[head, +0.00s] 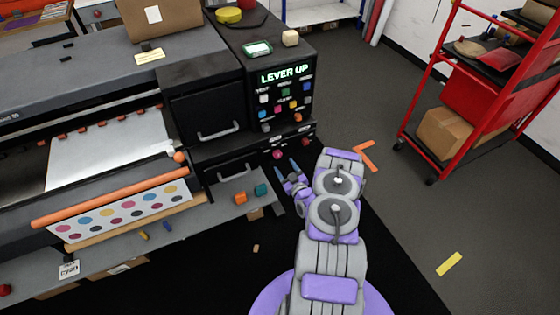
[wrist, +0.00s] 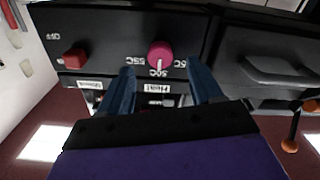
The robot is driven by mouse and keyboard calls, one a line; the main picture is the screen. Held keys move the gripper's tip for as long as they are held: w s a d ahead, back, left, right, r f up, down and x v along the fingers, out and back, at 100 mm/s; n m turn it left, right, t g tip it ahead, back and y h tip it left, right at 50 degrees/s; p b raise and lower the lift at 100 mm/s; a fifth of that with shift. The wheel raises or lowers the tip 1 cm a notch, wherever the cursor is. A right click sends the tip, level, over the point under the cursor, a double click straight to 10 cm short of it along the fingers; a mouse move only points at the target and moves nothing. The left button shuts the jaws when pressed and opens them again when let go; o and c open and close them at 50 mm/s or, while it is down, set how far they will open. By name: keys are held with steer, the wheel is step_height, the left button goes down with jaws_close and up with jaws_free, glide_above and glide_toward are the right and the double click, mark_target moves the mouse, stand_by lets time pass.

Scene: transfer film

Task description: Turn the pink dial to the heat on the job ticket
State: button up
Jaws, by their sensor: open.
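The pink dial (wrist: 160,54) sits on the black front panel, and it also shows in the head view (head: 278,154). In the wrist view the lettering is upside down. The dial's white mark points down, toward a label that seems to read 50C. A 55C-like label lies to its left, and a heat label (wrist: 158,87) is below. My gripper (head: 287,168) is open and empty, with its blue fingers apart just in front of the dial. In the wrist view the dial shows between and slightly beyond the fingertips (wrist: 160,72). A small pale slip (head: 150,56) lies on the printer; its writing is unreadable.
A red square knob (wrist: 75,59) beside an OFF label is left of the dial in the wrist view. A drawer handle (wrist: 280,70) is at the right. The display (head: 284,74) reads LEVER UP.

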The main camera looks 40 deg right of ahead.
mark_target(279, 157)
steer(key=b+x, duration=0.1)
steer(key=x, duration=0.5)
steer(key=c, duration=1.1)
